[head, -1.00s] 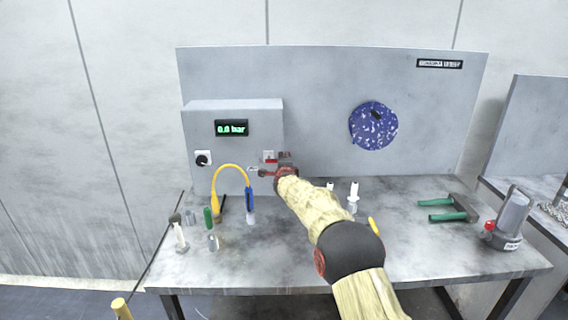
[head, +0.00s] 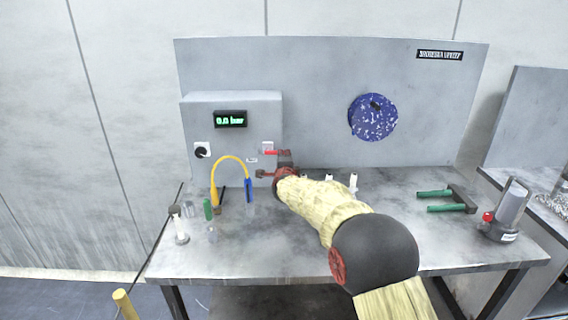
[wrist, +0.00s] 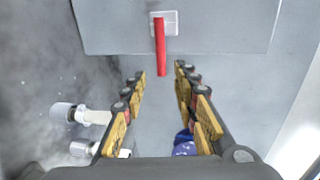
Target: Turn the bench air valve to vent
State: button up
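The air valve has a red lever (head: 273,153) on a white plate (head: 267,146), at the right of the grey box front. The lever points right, roughly horizontal. In the wrist view the red lever (wrist: 160,48) hangs down from its plate (wrist: 172,23), its free end in line with the gap between my fingertips. My gripper (head: 270,164) is open, close in front of the valve; the wrist view shows both its fingers (wrist: 160,72) apart. I cannot tell whether a finger touches the lever. The display (head: 230,119) on the box reads 0.0 bar.
A black knob (head: 202,150) is on the box's left. A yellow hose (head: 231,158) arches below it beside several small bottles. A blue speckled disc (head: 373,118) hangs on the panel. The front bench middle is clear.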

jog(key=shift+s+r, duration=0.2)
jog(key=shift+s, duration=1.1)
